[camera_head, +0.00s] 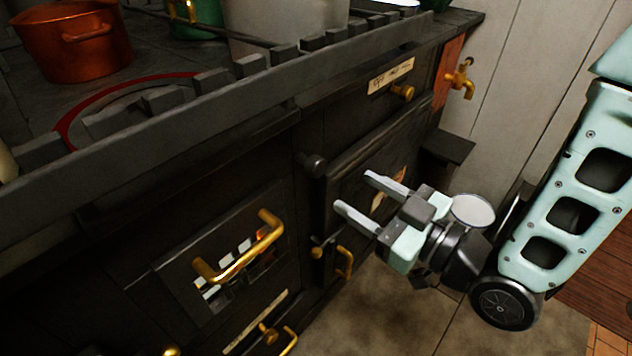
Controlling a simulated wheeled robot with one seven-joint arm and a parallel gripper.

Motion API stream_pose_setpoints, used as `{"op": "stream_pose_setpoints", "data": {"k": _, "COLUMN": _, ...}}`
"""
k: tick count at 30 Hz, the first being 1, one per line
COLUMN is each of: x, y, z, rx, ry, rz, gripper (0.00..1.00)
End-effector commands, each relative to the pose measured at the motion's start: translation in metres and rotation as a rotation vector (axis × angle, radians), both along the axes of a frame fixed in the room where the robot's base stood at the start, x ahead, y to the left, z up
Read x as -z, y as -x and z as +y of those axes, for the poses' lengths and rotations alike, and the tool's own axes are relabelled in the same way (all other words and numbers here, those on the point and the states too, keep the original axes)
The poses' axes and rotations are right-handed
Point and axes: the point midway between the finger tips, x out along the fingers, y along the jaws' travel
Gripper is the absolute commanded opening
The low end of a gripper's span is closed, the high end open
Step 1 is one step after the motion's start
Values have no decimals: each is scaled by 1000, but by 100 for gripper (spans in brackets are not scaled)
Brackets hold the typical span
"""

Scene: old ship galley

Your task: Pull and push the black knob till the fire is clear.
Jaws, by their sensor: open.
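A black knob (314,165) sticks out from the front of the dark stove, at the upper left corner of a closed door (365,150). My gripper (354,191) is open and empty. Its two pale fingers point left toward the stove front, to the right of the knob and a little lower in the picture, apart from it. The fire grate (225,262) is at the lower left, behind a brass handle (240,256). Pale bars and a small orange glow show in it; the fire itself is mostly hidden.
A rail (220,95) runs along the stove top, with a copper pot (75,45) behind it. Brass fittings stick out: a small knob (403,92), a tap (460,80) and a lower handle (344,263). Open floor (390,310) lies below my gripper.

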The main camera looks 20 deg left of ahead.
Motion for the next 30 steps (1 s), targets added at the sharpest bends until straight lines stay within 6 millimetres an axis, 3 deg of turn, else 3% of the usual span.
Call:
{"op": "stream_pose_setpoints", "data": {"k": 5, "x": 4, "y": -6, "z": 14, "rx": 0, "ry": -5, "rz": -4, "gripper": 54}}
{"op": "stream_pose_setpoints", "data": {"k": 12, "x": -1, "y": -27, "z": 60, "rx": 1, "ry": -3, "rz": -1, "gripper": 54}}
{"op": "stream_pose_setpoints", "data": {"k": 18, "x": -1, "y": -38, "z": 83, "rx": 2, "ry": -2, "rz": 0, "gripper": 54}}
{"op": "stream_pose_setpoints", "data": {"k": 30, "x": -1, "y": -42, "z": 92, "rx": 2, "ry": -1, "rz": 2, "gripper": 54}}
